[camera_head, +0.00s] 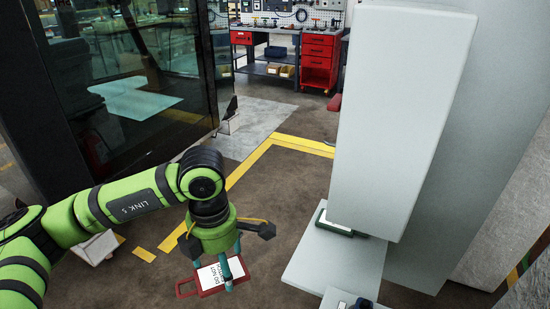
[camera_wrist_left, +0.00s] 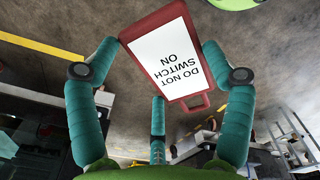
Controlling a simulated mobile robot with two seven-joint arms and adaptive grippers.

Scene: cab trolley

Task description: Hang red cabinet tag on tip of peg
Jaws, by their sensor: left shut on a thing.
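The red cabinet tag (camera_head: 186,289) has a white face lettered "DO NOT SWITCH ON". My left gripper (camera_head: 232,268) is shut on it and holds it in the air above the floor, left of the white cabinet (camera_head: 402,110). In the left wrist view the red tag (camera_wrist_left: 152,22) lies between the teal fingers of my left gripper (camera_wrist_left: 160,62). Its slotted end points toward the lower right, and the lettering appears upside down. I cannot make out the peg in either view. My right gripper is not in view.
A pale shelf (camera_head: 325,268) juts out below the white cabinet, with a dark green-edged item (camera_head: 335,228) on it. A glass-walled structure (camera_head: 140,80) stands at the left. A workbench and red drawer unit (camera_head: 318,60) stand far back. Open floor with yellow lines (camera_head: 250,160) lies between.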

